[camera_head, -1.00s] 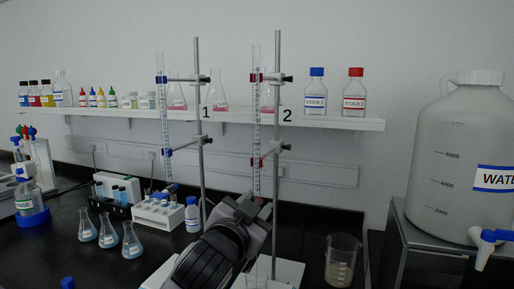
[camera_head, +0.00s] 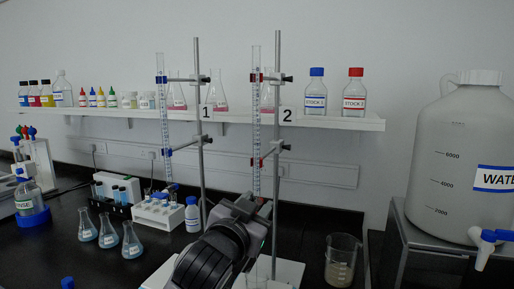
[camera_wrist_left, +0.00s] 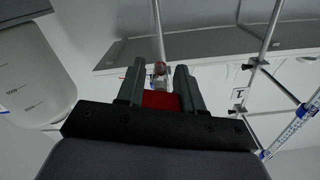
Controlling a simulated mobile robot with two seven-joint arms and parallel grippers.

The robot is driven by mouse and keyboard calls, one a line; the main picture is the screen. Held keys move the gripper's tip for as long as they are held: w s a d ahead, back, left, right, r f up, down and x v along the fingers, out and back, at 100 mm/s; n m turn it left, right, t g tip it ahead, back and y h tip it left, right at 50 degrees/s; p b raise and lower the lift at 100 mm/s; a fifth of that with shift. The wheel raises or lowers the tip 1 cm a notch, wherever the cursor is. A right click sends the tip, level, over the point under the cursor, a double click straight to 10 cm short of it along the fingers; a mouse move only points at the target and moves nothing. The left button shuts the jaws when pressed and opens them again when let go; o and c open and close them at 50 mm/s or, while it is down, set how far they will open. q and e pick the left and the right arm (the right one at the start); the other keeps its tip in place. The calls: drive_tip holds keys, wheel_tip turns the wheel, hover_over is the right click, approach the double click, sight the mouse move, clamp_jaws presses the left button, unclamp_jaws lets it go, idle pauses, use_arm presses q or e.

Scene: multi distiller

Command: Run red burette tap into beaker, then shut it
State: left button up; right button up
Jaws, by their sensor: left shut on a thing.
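The burette with red clamps (camera_head: 256,120) stands upright on the stand marked 2. Its lower end and red tap are mostly hidden behind my left gripper (camera_head: 252,208) in the head view. A clear glass vessel (camera_head: 260,270), apparently the beaker, stands below on the white stand base, partly hidden by my arm. I cannot tell whether liquid is running. My right gripper is not in view.
Another beaker (camera_head: 342,262) stands to the right on the black bench. A blue-clamped burette (camera_head: 161,110) stands on the left stand. Several flasks (camera_head: 109,235) sit at the left. A large water carboy (camera_head: 465,150) stands on a raised platform at the right.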

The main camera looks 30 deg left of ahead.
use_arm(q)
drive_tip(key=shift+f+n, duration=0.3)
drive_tip(key=shift+n, duration=0.6)
drive_tip(key=shift+n, duration=0.9)
drive_tip(key=o, duration=1.1)
drive_tip(key=shift+a+r, duration=0.1)
drive_tip(key=shift+r, duration=0.05)
